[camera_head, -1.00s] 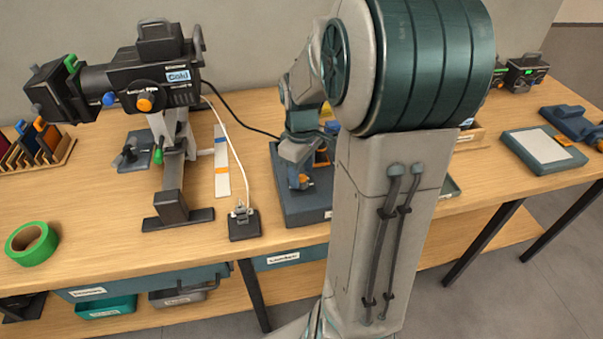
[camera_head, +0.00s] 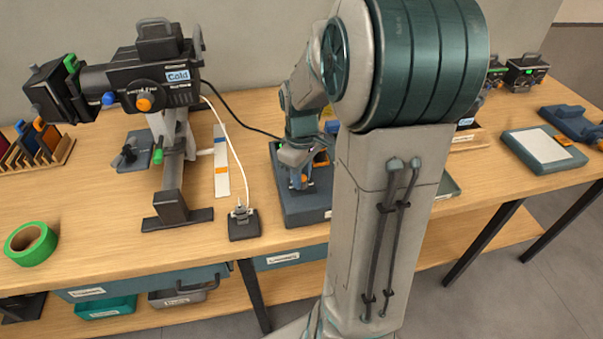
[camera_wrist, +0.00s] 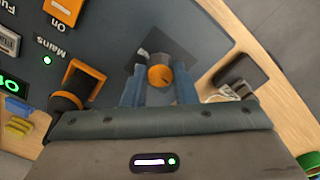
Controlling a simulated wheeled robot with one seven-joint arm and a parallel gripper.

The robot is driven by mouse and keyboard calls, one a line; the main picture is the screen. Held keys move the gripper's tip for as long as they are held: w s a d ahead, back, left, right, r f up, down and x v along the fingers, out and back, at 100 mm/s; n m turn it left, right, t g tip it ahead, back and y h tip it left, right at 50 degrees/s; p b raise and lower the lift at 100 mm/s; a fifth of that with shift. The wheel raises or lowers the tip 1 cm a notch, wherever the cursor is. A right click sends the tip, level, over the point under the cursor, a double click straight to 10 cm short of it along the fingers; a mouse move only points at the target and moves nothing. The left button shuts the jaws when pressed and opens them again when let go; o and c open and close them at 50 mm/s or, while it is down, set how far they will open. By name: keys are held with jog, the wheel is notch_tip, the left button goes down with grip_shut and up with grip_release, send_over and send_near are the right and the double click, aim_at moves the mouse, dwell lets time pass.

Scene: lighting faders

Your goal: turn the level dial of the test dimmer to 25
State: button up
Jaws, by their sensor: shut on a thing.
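The test dimmer (camera_head: 305,213) is a dark blue-grey box on the bench, partly hidden behind my arm in the head view. In the wrist view its panel (camera_wrist: 115,45) fills the upper left. An orange-capped dial (camera_wrist: 160,76) with a dark pointer mark sits between the two blue fingers of my gripper (camera_wrist: 160,88). My gripper is shut on this dial; in the head view the fingers are small and hard to make out. A green display (camera_wrist: 10,86) is cut off by the left frame edge, so its full reading cannot be told.
An orange-framed switch (camera_wrist: 82,80) and a green lamp marked Mains (camera_wrist: 47,60) lie beside the dial. A small black box with a white cable (camera_head: 243,223) stands left of the dimmer. A spotlight (camera_head: 150,80) and green tape (camera_head: 31,243) are farther left.

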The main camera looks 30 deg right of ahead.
jog(key=m+b, duration=0.1)
jog(key=m, duration=0.3)
jog(key=shift+m+b, duration=0.45)
jog(key=shift+m, duration=1.65)
jog(key=shift+r, duration=0.1)
jog(key=o, duration=1)
notch_tip(320, 180, up, 14)
jog(key=shift+f, duration=0.1)
